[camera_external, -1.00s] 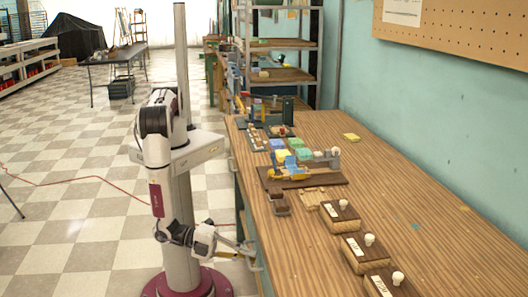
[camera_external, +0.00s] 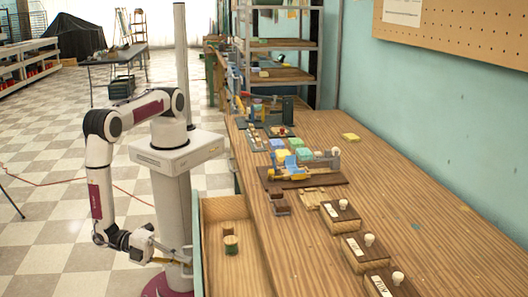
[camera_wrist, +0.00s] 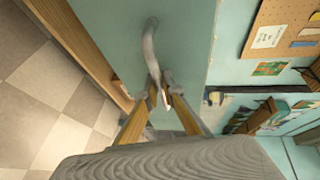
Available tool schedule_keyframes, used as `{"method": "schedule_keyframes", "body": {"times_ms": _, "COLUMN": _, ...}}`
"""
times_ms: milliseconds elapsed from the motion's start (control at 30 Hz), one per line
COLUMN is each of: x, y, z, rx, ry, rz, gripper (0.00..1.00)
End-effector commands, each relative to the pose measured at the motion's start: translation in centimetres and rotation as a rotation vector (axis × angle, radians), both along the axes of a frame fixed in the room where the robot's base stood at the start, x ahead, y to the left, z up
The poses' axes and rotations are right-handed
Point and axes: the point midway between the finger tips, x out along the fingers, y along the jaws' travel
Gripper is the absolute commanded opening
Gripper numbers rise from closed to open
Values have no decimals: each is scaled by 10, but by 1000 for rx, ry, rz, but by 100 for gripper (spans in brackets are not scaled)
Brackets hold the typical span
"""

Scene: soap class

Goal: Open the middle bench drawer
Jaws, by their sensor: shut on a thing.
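A bench drawer (camera_external: 222,208) with wooden sides stands pulled out to the left from the bench side. A small round wooden item with a dark green top (camera_external: 231,244) sits inside it. The drawer's teal front (camera_external: 197,240) also shows in the wrist view (camera_wrist: 185,60), with a grey curved handle (camera_wrist: 150,45). My gripper (camera_external: 187,257) is at the outer side of the drawer front. In the wrist view my gripper (camera_wrist: 160,95) is shut on the lower end of the handle. The lower part of the drawer is cut off by the picture edge.
The bench top (camera_external: 440,225) carries a soap fixture (camera_external: 300,170) on a dark board and several stamps with white knobs (camera_external: 370,240) near its front. Open checkered floor (camera_external: 50,240) lies left of my arm. A pegboard (camera_external: 460,30) hangs on the wall.

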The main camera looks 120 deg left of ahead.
Motion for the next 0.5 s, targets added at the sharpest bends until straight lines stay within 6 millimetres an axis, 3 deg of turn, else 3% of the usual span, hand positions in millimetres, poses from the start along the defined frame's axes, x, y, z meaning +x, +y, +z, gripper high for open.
{"method": "schedule_keyframes", "body": {"times_ms": 200, "x": -29, "y": -28, "z": -1, "rx": -1, "ry": 1, "rz": -2, "gripper": 0}}
{"method": "schedule_keyframes", "body": {"times_ms": 500, "x": -45, "y": -45, "z": 0, "rx": 1, "ry": 0, "rz": 0, "gripper": 0}}
